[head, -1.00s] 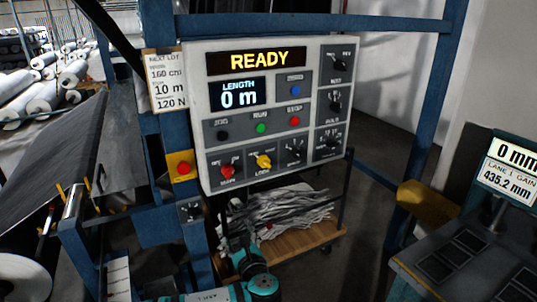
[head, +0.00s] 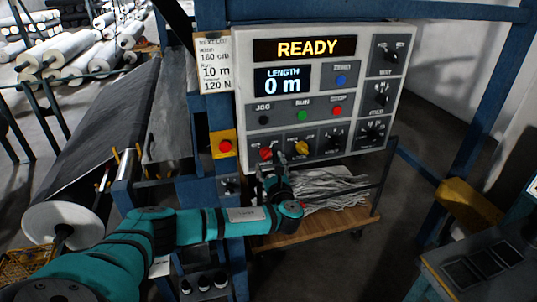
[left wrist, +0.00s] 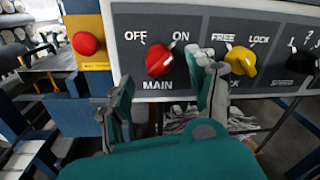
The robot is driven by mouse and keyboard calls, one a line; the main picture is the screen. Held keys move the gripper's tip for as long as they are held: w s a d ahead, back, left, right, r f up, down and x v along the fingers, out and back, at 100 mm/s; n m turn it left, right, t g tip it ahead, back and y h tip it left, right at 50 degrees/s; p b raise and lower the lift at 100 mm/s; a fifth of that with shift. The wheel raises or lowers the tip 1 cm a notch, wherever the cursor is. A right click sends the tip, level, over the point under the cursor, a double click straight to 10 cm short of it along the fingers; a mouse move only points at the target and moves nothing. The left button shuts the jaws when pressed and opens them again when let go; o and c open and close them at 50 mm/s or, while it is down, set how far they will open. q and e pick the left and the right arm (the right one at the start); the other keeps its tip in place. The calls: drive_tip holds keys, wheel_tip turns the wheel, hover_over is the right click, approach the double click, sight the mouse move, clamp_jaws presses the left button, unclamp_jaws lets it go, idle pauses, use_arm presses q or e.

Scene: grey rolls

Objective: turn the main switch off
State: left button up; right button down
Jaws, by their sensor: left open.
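The main switch is a red knob (head: 266,153) at the lower left of the control panel (head: 330,55). In the left wrist view the red knob (left wrist: 159,60) sits above the word MAIN, between the marks OFF on the left and ON on the right. My left gripper (head: 272,172) is just below and in front of the knob. In the left wrist view its two fingers (left wrist: 168,82) are spread apart with nothing between them, just short of the knob. My right gripper is in no view.
A yellow knob (left wrist: 240,60) marked FREE and LOCK is close on the right, near my right-hand finger. A red button (left wrist: 86,43) on a yellow plate is to the left. A wooden cart (head: 315,225) with grey scraps stands below the panel.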

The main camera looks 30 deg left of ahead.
sight(268, 159)
use_arm(q)
drive_tip(key=shift+x, duration=1.9)
drive_tip(key=c, duration=1.1)
drive_tip(key=shift+f, duration=0.1)
drive_tip(key=shift+c, duration=0.2)
